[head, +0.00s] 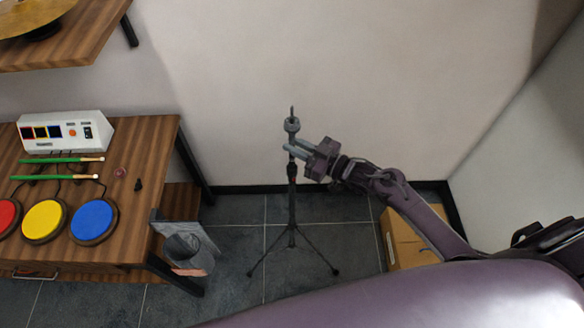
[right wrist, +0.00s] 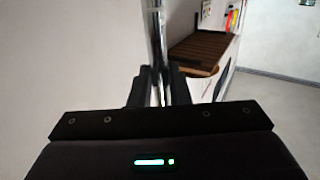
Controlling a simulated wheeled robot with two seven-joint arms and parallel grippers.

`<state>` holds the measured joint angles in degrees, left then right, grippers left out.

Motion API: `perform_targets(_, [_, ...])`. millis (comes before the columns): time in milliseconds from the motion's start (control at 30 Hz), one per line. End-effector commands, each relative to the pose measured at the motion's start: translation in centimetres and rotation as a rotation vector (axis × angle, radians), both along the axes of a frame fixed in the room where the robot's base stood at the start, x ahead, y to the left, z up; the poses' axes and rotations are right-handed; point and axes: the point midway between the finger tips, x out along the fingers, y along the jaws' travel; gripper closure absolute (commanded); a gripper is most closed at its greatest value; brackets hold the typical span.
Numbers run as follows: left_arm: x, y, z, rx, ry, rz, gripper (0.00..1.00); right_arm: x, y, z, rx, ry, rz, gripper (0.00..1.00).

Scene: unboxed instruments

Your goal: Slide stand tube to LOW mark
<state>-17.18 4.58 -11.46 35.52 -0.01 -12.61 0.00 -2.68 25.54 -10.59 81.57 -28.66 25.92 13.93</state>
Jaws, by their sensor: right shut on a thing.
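A black tripod stand (head: 291,205) stands upright on the floor tiles near the back wall, its legs spread. Its upper tube ends in a grey fitting (head: 292,124) with a thin rod on top. My right gripper (head: 291,150) reaches in from the right and is shut on the stand's tube, just below that fitting. In the right wrist view the shiny tube (right wrist: 155,45) runs upright between my gripper's fingers (right wrist: 157,88). I cannot make out a LOW mark on the tube. My left gripper is not in view.
A wooden table (head: 140,200) at left holds a white control box (head: 65,132), green sticks (head: 62,160) and coloured pads (head: 94,220). A grey bin-like holder (head: 186,248) is at its right edge. A cardboard box (head: 405,240) sits on the floor at right.

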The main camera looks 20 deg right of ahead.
Motion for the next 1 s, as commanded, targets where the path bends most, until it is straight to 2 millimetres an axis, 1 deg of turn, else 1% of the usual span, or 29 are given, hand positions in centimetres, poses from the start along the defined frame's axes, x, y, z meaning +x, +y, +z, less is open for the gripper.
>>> perform_targets(33, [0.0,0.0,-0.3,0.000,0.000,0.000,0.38,-0.2,0.0,-0.7,-0.004,0.010,0.001,1.00])
perform_targets(1000, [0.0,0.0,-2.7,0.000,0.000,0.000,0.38,-0.2,0.0,-3.6,-0.003,0.009,0.001,1.00])
